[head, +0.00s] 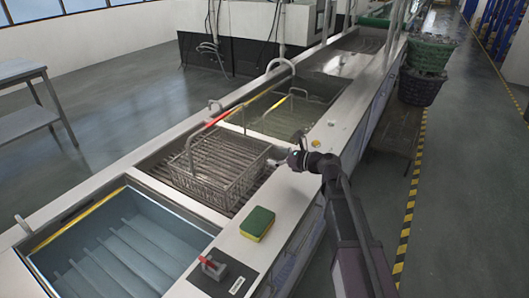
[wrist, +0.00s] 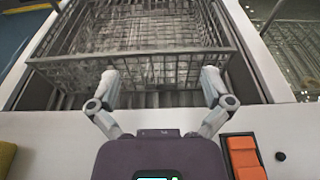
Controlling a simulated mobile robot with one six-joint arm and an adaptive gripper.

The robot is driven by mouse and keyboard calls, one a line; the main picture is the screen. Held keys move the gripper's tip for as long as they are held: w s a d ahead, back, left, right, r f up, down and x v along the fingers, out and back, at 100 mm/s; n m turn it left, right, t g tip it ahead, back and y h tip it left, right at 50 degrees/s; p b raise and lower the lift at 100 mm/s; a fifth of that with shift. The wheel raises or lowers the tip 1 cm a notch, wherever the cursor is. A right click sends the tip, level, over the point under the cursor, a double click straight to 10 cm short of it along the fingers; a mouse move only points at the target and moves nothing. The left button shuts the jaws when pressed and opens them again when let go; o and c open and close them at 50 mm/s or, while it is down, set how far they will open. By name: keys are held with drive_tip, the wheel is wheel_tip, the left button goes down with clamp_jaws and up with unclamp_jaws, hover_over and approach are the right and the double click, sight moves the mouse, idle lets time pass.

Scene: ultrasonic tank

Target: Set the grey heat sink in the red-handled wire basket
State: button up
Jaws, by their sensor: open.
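The wire basket (head: 225,170) stands on the slatted rack between two tanks, with a tall handle that has a red grip (head: 219,118). In the wrist view its near rim and mesh wall (wrist: 60,64) lie just beyond my gripper. My gripper (head: 274,164) is at the basket's right side, low over the counter edge. In the wrist view (wrist: 160,80) its two fingers are spread wide, with the tips in front of the basket's near wall and nothing clearly held between them. I cannot make out the grey heat sink in either view; the mesh makes the basket's inside hard to read.
A yellow-green sponge (head: 257,223) and a red switch (head: 212,267) on a dark plate are on the counter. An orange-and-black item (wrist: 243,155) lies right of my gripper. A blue-lined tank (head: 110,260) is in front and another tank (head: 275,125) behind.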

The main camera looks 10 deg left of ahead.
drive_tip(key=shift+p+v, duration=0.3)
drive_tip(key=shift+v, duration=1.8)
